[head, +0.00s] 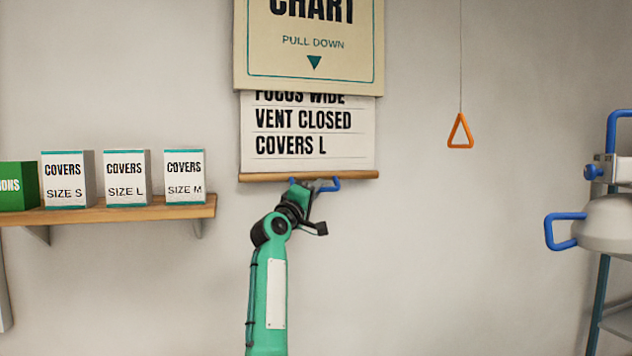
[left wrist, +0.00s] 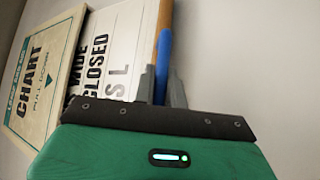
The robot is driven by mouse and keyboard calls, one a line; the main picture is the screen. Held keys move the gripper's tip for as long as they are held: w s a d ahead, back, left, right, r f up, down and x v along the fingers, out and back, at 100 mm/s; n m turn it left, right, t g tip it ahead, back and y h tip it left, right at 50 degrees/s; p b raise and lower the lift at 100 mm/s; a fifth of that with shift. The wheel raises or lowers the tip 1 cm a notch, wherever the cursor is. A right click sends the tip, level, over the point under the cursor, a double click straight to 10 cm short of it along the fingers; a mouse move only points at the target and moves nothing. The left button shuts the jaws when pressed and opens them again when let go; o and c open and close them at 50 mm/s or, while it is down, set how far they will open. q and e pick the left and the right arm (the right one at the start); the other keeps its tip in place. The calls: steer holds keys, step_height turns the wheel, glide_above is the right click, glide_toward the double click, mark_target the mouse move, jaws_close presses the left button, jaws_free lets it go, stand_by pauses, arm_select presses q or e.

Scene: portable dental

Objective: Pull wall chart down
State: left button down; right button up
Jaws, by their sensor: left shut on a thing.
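The wall chart (head: 308,134) hangs partly out below its cream cover (head: 308,67), which reads "CHART" and "PULL DOWN". The lines "FOCUS WIDE", "VENT CLOSED" and "COVERS L" show; the top one is partly cut off by the cover. A wooden bar (head: 225,177) runs along the chart's bottom edge, with a blue handle (head: 329,185) under it. My left gripper (head: 306,190) is at the handle, just below the bar. In the left wrist view the fingers (left wrist: 162,88) are shut on the blue handle (left wrist: 163,65). My right gripper is not in view.
A wooden shelf (head: 130,211) at left holds white cover boxes (head: 125,178) marked S, L and M, and a green box (head: 17,187). An orange triangle pull (head: 460,132) hangs on a cord at right. A grey device with a blue handle (head: 562,231) stands far right.

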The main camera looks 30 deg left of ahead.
arm_select(q)
step_height(320, 180, down, 16)
steer(key=b, duration=0.8)
steer(key=shift+f+b, duration=0.15)
steer(key=shift+b, duration=0.15)
steer(key=c, duration=1.5)
jaws_free()
steer(key=shift+o, duration=0.2)
steer(key=shift+s, duration=0.1)
